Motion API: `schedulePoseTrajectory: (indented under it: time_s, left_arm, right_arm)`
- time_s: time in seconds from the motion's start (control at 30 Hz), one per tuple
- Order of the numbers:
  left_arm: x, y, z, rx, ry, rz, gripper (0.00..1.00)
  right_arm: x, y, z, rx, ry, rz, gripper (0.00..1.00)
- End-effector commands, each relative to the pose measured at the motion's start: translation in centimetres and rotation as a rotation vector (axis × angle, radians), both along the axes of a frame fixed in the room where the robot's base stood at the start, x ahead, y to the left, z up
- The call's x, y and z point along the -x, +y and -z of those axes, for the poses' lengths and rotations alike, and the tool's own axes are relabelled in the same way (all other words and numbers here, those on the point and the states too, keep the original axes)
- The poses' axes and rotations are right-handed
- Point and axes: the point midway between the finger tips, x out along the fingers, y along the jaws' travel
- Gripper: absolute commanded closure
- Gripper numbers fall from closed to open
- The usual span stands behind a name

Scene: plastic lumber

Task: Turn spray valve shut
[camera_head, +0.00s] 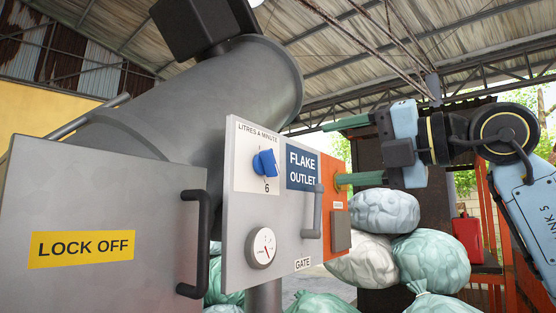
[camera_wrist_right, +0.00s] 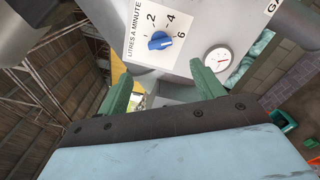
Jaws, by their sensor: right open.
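The spray valve is a blue knob (camera_head: 265,163) on a white "LITRES A MINUTE" plate, on the left part of the grey panel. It also shows in the right wrist view (camera_wrist_right: 160,41), with 2, 4 and 6 marks around it; its exact setting is hard to read. My right gripper (camera_head: 332,153) has green fingers and is open and empty. It is right of the knob in the head view, apart from it. In the right wrist view the fingertips (camera_wrist_right: 161,74) lie below the knob with a gap between. My left gripper is not in view.
A round gauge (camera_head: 262,247), a grey gate handle (camera_head: 313,213) and an orange strip (camera_head: 335,208) share the panel (camera_head: 232,268). A "LOCK OFF" cabinet (camera_head: 110,205) with a black handle (camera_head: 196,243) stands left. Filled bags (camera_head: 432,262) lie behind right.

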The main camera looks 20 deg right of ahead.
Motion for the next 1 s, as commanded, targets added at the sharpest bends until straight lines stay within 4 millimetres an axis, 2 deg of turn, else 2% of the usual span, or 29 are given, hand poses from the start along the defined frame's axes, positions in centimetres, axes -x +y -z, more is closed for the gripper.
schedulePoseTrajectory:
  time_s: [0.4,0.6,0.8,1.0]
  left_arm:
    - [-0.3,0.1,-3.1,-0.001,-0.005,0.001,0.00]
    - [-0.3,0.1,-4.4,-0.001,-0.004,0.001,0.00]
    - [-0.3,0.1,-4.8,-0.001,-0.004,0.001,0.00]
    - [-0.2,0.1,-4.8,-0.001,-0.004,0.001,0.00]
  right_arm:
    - [-6.3,5.1,-0.2,0.000,0.003,-0.007,0.33]
    - [-8.9,7.0,-0.2,0.000,0.001,-0.005,0.33]
    - [-10.0,7.9,0.0,-0.001,0.000,-0.005,0.33]
    - [-10.2,8.0,0.1,0.000,0.000,-0.004,0.33]
